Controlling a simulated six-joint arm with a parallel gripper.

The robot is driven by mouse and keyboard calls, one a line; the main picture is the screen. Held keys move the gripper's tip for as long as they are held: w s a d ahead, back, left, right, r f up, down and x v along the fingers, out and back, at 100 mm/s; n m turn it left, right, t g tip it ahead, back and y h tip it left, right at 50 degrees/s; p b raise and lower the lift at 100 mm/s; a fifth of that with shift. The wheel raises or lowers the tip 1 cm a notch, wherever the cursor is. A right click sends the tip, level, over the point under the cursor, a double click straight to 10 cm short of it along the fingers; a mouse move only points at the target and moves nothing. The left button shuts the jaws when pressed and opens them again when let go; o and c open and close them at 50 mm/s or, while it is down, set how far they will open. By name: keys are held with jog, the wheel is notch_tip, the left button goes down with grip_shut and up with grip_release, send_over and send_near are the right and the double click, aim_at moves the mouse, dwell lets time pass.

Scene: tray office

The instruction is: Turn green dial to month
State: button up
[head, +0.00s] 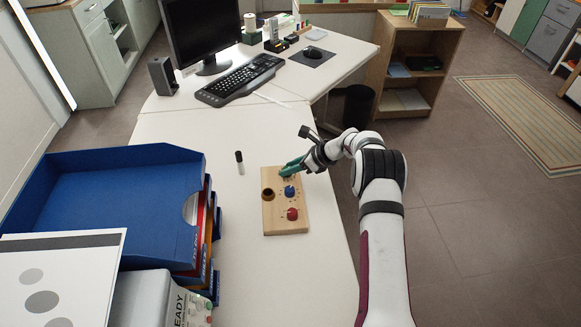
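A light wooden board (270,222) lies on the white desk in the head view. It carries a blue dial (289,191) in the middle and a red dial (292,213) at the near end, with small marks around them. A round dark brown piece (268,194) sits at its left edge. Whether the fingers are open or shut on something is too small to tell.
A small dark-capped tube (239,162) stands left of the board. A blue letter tray stack (110,190) fills the left. A keyboard (240,79), monitor (205,30) and speaker (162,76) are further back. The desk (280,280) nearer than the board is clear.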

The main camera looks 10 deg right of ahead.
grip_shut()
jog(key=shift+s+a+r+m+t+h, duration=0.1)
jog(key=shift+m+t+h, duration=0.2)
jog(key=shift+m, duration=0.25)
jog(key=shift+a+m+t+h, duration=0.1)
jog(key=shift+m+t+h, duration=0.1)
jog(key=shift+m+t, duration=0.3)
jog(key=m+t+h, duration=0.1)
jog(key=m+h, duration=0.1)
jog(key=m, duration=0.1)
jog(key=shift+s, duration=0.1)
jog(key=o, duration=0.7)
grip_release()
